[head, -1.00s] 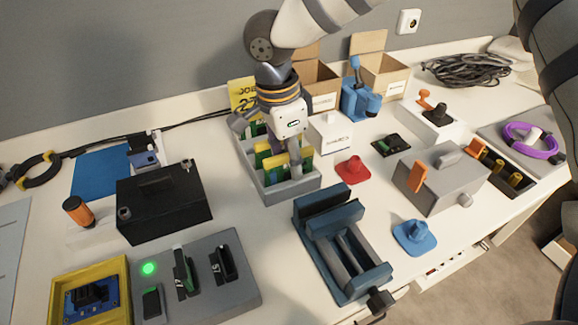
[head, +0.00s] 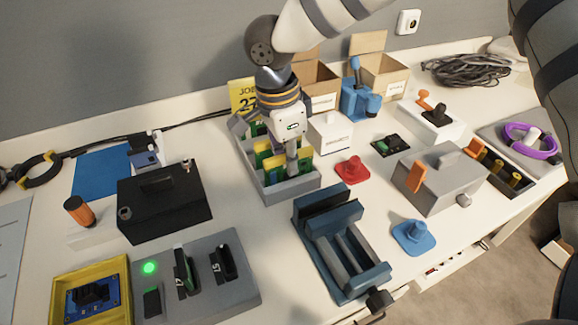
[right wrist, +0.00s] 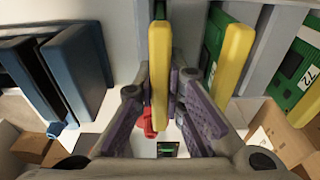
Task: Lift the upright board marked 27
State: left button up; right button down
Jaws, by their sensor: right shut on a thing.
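Green boards with yellow top edges (head: 264,161) stand upright in a grey slotted rack (head: 290,190) in the head view. My right gripper (right wrist: 160,95) is down at the rack and shut on a yellow-edged board (right wrist: 159,62), with one finger on each side. I see that board edge-on, so its number is hidden. Another board (right wrist: 229,58) stands beside it, and a board marked 72 (right wrist: 305,75) is at the right of the wrist view. A yellow card reading JOB 27 (head: 241,95) stands behind the rack. My left gripper is not in view.
A blue vise (head: 340,245) stands in front of the rack. A black box (head: 165,205) is to its left, a red knob piece (head: 352,169) and a small white box (head: 330,133) to its right. A grey fixture with a green light (head: 205,275) is at front left.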

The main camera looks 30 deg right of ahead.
jog(key=shift+r, duration=0.2)
notch_tip(320, 180, up, 4)
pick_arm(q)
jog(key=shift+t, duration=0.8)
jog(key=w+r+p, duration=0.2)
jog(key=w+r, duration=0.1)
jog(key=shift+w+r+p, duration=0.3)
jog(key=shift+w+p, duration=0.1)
pick_arm(e)
jog(key=s+a+r, duration=0.2)
jog(key=s+r, duration=0.7)
jog(key=s, duration=0.4)
jog(key=shift+s+a, duration=0.2)
jog(key=shift+s, duration=0.2)
